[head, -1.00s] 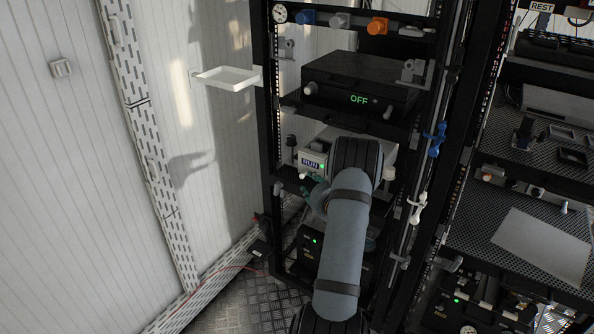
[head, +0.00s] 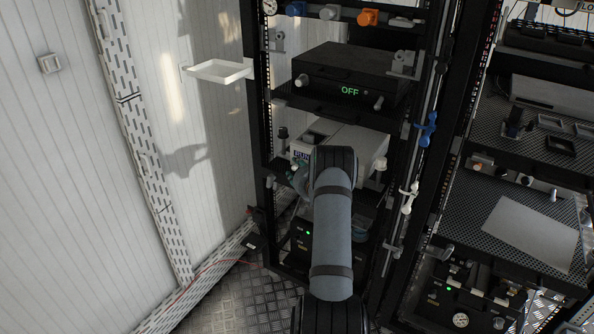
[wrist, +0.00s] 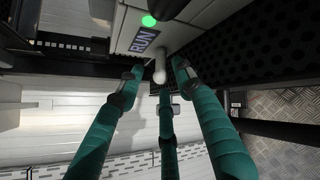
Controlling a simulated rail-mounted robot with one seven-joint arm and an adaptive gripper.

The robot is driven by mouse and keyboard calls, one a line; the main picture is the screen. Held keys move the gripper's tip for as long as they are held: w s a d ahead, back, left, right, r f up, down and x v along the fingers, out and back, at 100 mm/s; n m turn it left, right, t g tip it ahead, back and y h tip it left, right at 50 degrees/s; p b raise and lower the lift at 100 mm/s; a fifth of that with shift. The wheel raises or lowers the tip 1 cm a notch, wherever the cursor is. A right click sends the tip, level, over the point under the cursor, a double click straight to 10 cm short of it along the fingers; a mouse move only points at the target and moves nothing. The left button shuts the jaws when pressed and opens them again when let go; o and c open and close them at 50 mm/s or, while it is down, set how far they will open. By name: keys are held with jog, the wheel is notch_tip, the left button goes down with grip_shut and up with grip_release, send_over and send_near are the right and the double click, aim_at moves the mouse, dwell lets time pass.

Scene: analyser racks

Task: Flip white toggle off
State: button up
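The white instrument (head: 362,146) sits on a rack shelf, and its display (head: 301,155) is partly covered by my arm. In the wrist view its display (wrist: 144,40) reads RUN beside a lit green lamp (wrist: 149,20). A white toggle (wrist: 160,73) sticks out below the display. My gripper (wrist: 158,74) has three teal fingers spread apart, with the toggle between their tips. No finger clearly touches it, and it looks open and empty. In the head view my gripper (head: 299,178) is mostly hidden by my wrist, and the toggle is hidden.
A black unit (head: 350,75) reading OFF stands on the shelf above. Blue (head: 427,128) and white (head: 409,197) handles lie to the right on the rack. A white tray (head: 220,71) sticks out on the left. Rack shelf edges lie close around my gripper.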

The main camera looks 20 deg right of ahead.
jog(key=shift+c, duration=1.3)
grip_shut()
jog(key=shift+f, duration=0.1)
jog(key=b, duration=0.3)
jog(key=shift+f+t, duration=0.3)
jog(key=shift+f, duration=0.1)
jog(key=shift+r+n+h+b, duration=0.1)
jog(key=shift+n+h+b, duration=0.2)
jog(key=shift+b, duration=0.15)
jog(key=shift+d+r+t, duration=0.1)
jog(key=shift+r+t, duration=0.05)
jog(key=shift+t, duration=0.15)
